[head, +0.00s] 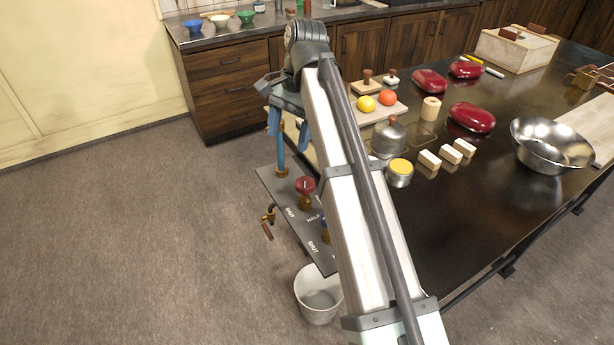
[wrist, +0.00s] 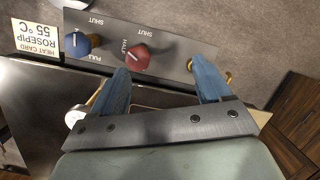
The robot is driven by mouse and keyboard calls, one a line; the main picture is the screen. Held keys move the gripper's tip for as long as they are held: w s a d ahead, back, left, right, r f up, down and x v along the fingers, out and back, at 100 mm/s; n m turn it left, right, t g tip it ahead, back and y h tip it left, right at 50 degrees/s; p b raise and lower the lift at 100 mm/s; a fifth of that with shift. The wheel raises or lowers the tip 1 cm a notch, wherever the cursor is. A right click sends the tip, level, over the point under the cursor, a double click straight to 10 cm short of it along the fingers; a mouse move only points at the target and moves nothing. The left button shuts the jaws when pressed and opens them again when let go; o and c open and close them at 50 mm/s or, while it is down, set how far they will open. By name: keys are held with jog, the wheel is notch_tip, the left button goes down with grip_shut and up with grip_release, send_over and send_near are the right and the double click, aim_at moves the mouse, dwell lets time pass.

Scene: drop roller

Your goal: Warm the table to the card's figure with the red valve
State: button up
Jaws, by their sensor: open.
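The red valve (head: 304,186) stands on a grey panel (head: 275,190) at the table's side. In the wrist view the red valve (wrist: 137,55) has HALF lettered on its left and SHUT above it; I cannot tell its exact setting. A blue valve (wrist: 80,45) sits to its left. The heat card (wrist: 36,42) reads ROSEPIP 55 °C. My gripper (wrist: 160,66) is open and empty, its blue fingers spread; the red valve shows just beyond the left fingertip, apart from it as far as I can tell. A pale round dial (wrist: 75,117) is partly hidden by the gripper.
A white bucket (head: 318,296) stands on the floor below the panel. A brass tap (head: 268,218) juts from the panel's left side. The dark table (head: 440,225) carries a metal dome (head: 389,140), a yellow-topped tin (head: 399,173), pale blocks and a steel bowl (head: 551,148).

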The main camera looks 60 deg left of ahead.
aim_at(305, 182)
jog(key=w+d+r+m+t, duration=0.1)
jog(key=w+d+m+t, duration=0.1)
jog(key=d+t, duration=0.15)
jog(key=shift+g, duration=0.45)
notch_tip(305, 182, down, 13)
jog(key=shift+f, duration=0.2)
jog(key=shift+c, duration=0.2)
jog(key=c, duration=1)
